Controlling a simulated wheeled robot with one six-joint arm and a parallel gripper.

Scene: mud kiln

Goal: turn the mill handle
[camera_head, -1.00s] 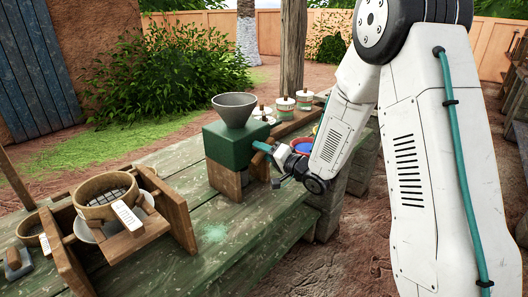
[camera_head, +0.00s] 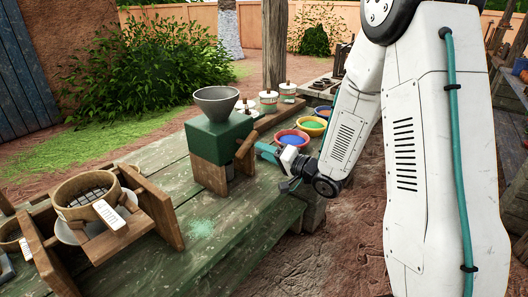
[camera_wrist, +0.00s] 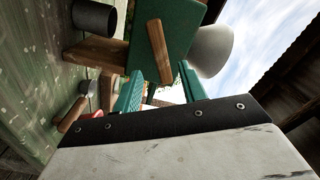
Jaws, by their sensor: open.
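The mill is a green box (camera_head: 218,138) on a wooden base with a grey funnel on top, standing on the green table. Its wooden handle (camera_head: 246,154) is on the right side of the box, slanting in the head view. In the wrist view the handle (camera_wrist: 158,52) crosses the green mill face (camera_wrist: 168,30), a little beyond my fingers. My gripper (camera_head: 264,150) has teal fingers and sits just right of the handle. In the wrist view my gripper (camera_wrist: 160,90) is open with nothing between its fingers. Contact with the handle cannot be told.
A dark cup (camera_wrist: 95,18) stands beside the mill base. Bowls of blue (camera_head: 292,139) and green (camera_head: 312,126) powder and lidded jars (camera_head: 268,101) are behind my gripper. A wooden sieve stand (camera_head: 90,205) is at left. The table front is clear.

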